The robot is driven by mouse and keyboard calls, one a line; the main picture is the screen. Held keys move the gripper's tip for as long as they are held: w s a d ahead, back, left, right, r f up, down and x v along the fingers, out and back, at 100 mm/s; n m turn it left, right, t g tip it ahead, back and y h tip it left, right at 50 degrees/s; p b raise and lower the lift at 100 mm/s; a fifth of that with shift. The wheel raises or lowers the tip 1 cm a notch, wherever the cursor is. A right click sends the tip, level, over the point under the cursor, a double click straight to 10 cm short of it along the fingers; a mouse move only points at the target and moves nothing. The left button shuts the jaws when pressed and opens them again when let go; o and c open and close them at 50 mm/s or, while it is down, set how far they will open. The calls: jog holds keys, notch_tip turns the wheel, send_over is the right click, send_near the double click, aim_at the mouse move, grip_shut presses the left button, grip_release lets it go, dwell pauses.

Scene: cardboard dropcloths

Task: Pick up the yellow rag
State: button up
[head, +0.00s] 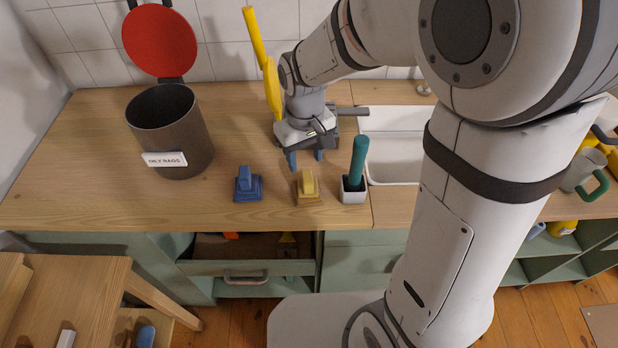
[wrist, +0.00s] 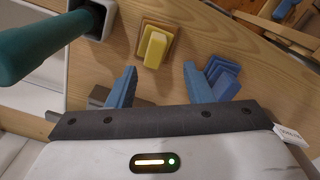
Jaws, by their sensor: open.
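The yellow rag (head: 308,184) looks like a small yellow block on a wider tan base. It sits near the front edge of the wooden counter, between a blue piece of like shape and a white holder. In the wrist view the yellow rag (wrist: 154,48) lies just beyond the fingertips, roughly between their lines. My gripper (head: 305,158) has two blue fingers spread apart with nothing between them. It points down above the counter, behind the rag and apart from it. In the wrist view my gripper (wrist: 159,72) is also open and empty.
The blue piece (head: 247,184) stands left of the rag. A white holder (head: 353,195) with a teal handle (head: 358,160) stands close on the right. A white sink (head: 395,150) lies right.

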aim_at(308, 176)
jog(key=f, duration=0.4)
jog(key=f+p, duration=0.1)
jog(key=f, duration=0.2)
jog(key=shift+w+d, duration=0.25)
jog(key=shift+w, duration=0.15)
grip_shut()
